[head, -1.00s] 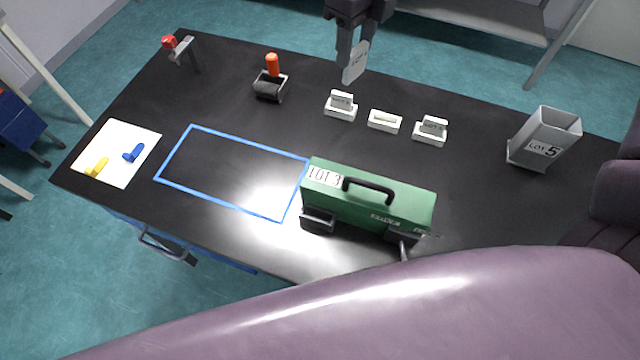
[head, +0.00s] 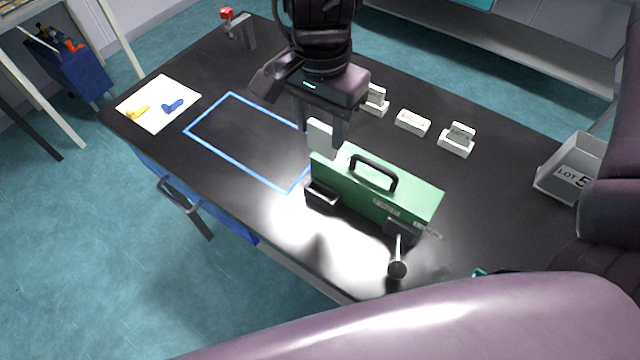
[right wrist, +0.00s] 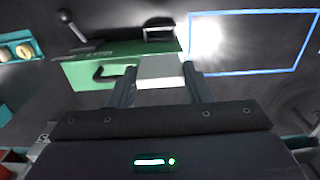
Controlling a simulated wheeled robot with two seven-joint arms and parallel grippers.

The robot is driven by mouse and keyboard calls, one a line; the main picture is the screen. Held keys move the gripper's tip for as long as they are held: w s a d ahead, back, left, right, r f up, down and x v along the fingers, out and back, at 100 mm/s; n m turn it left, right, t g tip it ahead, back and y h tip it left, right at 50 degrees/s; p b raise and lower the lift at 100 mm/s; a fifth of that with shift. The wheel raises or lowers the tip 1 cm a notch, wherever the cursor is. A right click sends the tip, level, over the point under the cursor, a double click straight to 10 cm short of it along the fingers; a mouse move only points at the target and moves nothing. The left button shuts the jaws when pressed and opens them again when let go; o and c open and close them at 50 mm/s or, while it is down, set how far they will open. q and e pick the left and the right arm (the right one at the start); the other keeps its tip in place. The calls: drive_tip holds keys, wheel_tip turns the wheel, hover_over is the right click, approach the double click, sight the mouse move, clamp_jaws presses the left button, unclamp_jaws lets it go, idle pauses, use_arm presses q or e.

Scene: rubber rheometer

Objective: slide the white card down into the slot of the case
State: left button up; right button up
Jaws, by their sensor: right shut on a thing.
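My right gripper (head: 322,128) is shut on the white card (head: 319,138), which hangs upright between the fingertips. The card also shows between the fingers in the right wrist view (right wrist: 161,72). The green case (head: 378,195) stands upright on the black table, with a black handle on top. It also shows in the right wrist view (right wrist: 90,72). The card is at the left end of the case, its lower edge overlapping the top edge in the picture. I cannot tell whether the card has entered the slot; the slot is hidden. My left gripper is not in view.
Small white holders (head: 412,122) stand behind the case, some with upright cards. A grey LOT 5 bin (head: 572,168) is at the right. A blue outlined rectangle (head: 236,140) lies left of the case. A lever with a black knob (head: 397,268) projects at the case's front.

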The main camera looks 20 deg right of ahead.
sight(322, 140)
wheel_tip(322, 140, down, 14)
drive_tip(key=shift+s+r+b, duration=0.1)
drive_tip(key=shift+r+b, duration=0.05)
drive_tip(key=shift+b, duration=0.15)
drive_tip(key=shift+f, duration=0.4)
drive_tip(key=shift+f, duration=0.2)
drive_tip(key=o, duration=1)
drive_tip(key=shift+c, duration=0.2)
drive_tip(key=shift+r, duration=0.1)
wheel_tip(322, 140, up, 12)
drive_tip(key=shift+r, duration=0.15)
